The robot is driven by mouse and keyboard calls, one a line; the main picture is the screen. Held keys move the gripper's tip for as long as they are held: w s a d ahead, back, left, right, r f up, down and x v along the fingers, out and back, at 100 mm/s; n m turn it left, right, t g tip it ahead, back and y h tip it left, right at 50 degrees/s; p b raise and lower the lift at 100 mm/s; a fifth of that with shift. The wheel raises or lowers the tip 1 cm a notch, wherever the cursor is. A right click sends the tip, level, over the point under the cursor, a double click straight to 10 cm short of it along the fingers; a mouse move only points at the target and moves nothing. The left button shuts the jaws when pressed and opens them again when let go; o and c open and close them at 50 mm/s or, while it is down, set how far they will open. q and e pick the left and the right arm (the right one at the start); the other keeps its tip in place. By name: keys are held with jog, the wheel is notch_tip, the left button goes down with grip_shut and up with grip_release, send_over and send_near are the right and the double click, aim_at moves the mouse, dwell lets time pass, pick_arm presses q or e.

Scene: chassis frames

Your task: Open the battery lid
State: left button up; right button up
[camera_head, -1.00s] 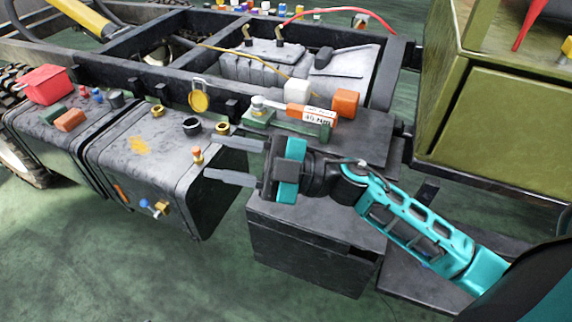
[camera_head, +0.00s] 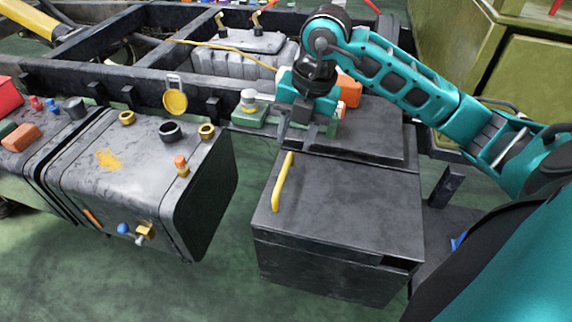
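The dark grey battery box (camera_head: 320,265) stands at the centre right, with its flat lid (camera_head: 350,205) down on it. A yellow handle (camera_head: 283,182) sits near the lid's left edge. My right gripper (camera_head: 283,132) points down just above and behind the handle's far end, apart from it as far as I can see. Its fingers look edge-on, and I cannot tell how far apart they are. Nothing shows held in it. My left gripper is not in view.
A dark tank (camera_head: 140,165) with caps and fittings stands left of the box. Behind the lid are a raised dark panel (camera_head: 375,130), a green-based fitting (camera_head: 248,110) and an orange block (camera_head: 349,90). An olive cabinet (camera_head: 530,75) stands at the right.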

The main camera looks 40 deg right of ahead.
aim_at(285, 170)
jog(key=f, duration=0.3)
jog(key=w+f+b, duration=0.1)
jog(key=f, duration=0.1)
jog(key=a+f, duration=0.1)
jog(key=f, duration=0.2)
jog(key=shift+w+a+f+b, duration=0.1)
jog(key=shift+w+f+b, duration=0.1)
jog(key=shift+f+b, duration=0.15)
grip_shut()
